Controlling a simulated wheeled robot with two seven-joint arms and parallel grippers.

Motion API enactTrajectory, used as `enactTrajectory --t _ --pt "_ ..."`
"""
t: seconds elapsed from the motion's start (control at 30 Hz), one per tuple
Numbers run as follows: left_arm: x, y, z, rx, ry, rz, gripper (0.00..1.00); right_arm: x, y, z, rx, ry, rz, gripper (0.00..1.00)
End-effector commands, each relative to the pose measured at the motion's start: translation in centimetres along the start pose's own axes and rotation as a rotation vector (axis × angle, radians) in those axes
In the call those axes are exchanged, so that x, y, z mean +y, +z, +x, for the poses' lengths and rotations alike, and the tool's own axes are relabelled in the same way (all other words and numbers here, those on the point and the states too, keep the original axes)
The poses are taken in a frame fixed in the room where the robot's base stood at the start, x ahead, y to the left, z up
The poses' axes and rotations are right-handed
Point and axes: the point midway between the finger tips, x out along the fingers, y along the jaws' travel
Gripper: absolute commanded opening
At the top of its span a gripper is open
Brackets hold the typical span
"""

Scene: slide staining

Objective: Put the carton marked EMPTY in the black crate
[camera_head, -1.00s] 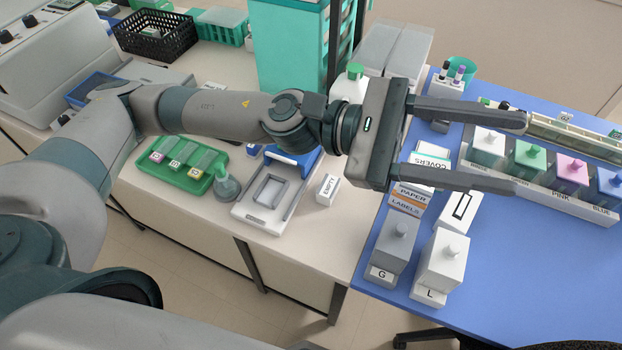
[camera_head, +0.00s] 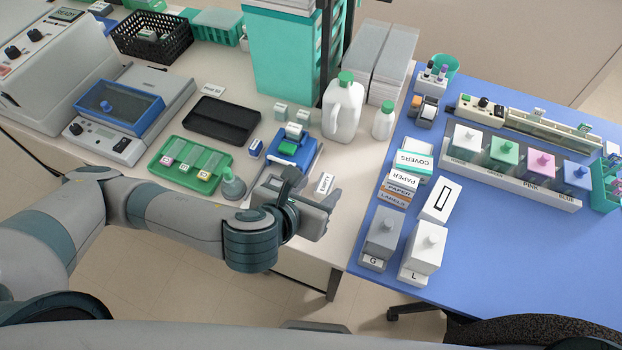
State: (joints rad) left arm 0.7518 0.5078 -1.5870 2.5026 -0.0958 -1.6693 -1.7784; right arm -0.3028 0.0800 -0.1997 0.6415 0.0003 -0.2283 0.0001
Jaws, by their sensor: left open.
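The small white carton marked EMPTY (camera_head: 325,182) stands on the cream bench near its front edge. My left gripper (camera_head: 313,190) is low over the bench, just in front of and left of the carton. It is open, with one finger close by the carton's lower side; I cannot tell whether they touch. The gripper partly hides the grey-and-white device behind it. The black crate (camera_head: 122,43), a lattice basket, stands at the back left with a few small items in it. My right gripper is not in view.
A flat black tray (camera_head: 222,121), a green slide rack (camera_head: 180,178) and a blue-topped device (camera_head: 292,150) lie between carton and crate. A white jug (camera_head: 343,110) stands behind the carton.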

Motion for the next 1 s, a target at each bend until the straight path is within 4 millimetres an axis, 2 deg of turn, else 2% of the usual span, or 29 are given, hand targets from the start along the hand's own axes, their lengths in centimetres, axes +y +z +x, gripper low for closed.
enactTrajectory --t 0.1,0.2,0.6,0.73,0.87,0.9,1.0 --pt "0.8 -1.8 -0.9 0.07 0.059 0.015 0.5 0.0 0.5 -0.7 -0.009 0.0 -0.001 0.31" --pt "1.3 -2.5 -1.1 0.094 0.083 0.023 0.5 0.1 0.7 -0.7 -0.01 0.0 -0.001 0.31" --pt "1.4 -2.8 -0.9 0.097 0.088 0.024 0.5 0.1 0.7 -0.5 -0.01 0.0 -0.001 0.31" --pt "1.5 -3.0 0.1 0.097 0.089 0.024 0.5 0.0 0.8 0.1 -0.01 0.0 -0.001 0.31" --pt "1.7 -3.2 1.9 0.096 0.09 0.024 0.5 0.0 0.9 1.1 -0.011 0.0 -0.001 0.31" --pt "1.7 -2.9 2.1 0.098 0.092 0.024 0.5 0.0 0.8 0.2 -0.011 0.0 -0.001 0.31" --pt "1.9 -3.0 3.8 0.098 0.093 0.024 0.5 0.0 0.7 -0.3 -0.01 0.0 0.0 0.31"
